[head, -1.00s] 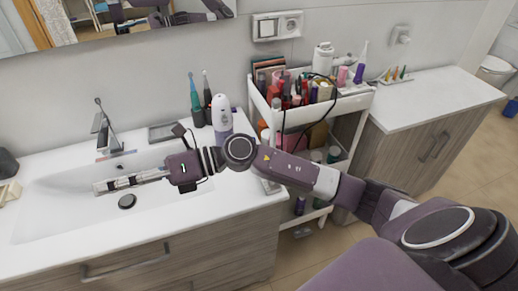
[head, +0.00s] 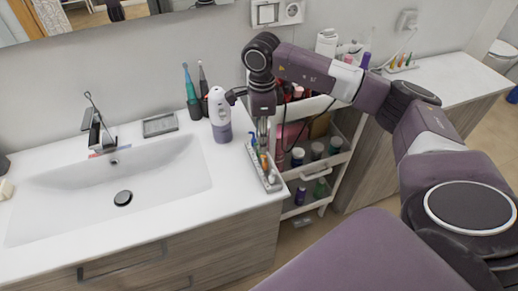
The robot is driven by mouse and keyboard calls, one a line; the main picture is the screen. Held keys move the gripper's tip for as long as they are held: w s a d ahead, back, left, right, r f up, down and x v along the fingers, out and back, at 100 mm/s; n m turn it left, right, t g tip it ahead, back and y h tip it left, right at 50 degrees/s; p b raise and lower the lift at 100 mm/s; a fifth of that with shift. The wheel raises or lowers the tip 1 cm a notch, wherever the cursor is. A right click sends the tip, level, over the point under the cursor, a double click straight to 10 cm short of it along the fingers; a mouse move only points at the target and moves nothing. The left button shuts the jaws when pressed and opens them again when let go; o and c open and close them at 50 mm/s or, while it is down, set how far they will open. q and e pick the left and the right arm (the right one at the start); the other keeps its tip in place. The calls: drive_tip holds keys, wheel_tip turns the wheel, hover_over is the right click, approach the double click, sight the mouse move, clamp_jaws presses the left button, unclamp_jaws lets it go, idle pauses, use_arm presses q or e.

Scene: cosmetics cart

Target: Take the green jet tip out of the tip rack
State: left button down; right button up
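A narrow white tip rack (head: 275,184) with small coloured tips lies at the right edge of the sink counter. My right gripper (head: 262,146) points down at the rack's far part, with its fingers close to the tips. The fingers are thin here, so I cannot tell whether they are open or shut. An orange tip shows in the rack beside the fingers; which tip is the green one is too small to tell. A second rack with coloured tips (head: 403,66) stands on the far right counter. My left gripper is not in view.
A white and purple bottle-like device (head: 219,117) stands just left of my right gripper. Toothbrushes in a dark cup (head: 195,106) stand behind it. A crowded white cart (head: 335,161) is close on the right. The sink (head: 75,195) and the counter in front are clear.

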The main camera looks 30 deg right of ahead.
drive_tip(key=f+p, duration=0.1)
drive_tip(key=f, duration=0.2)
drive_tip(key=f+p, duration=0.1)
drive_tip(key=shift+w+a+f+p, duration=0.2)
drive_tip(key=shift+w+p, duration=0.05)
drive_tip(key=shift+p, duration=0.05)
drive_tip(key=shift+f, duration=0.65)
drive_tip(key=c, duration=0.8)
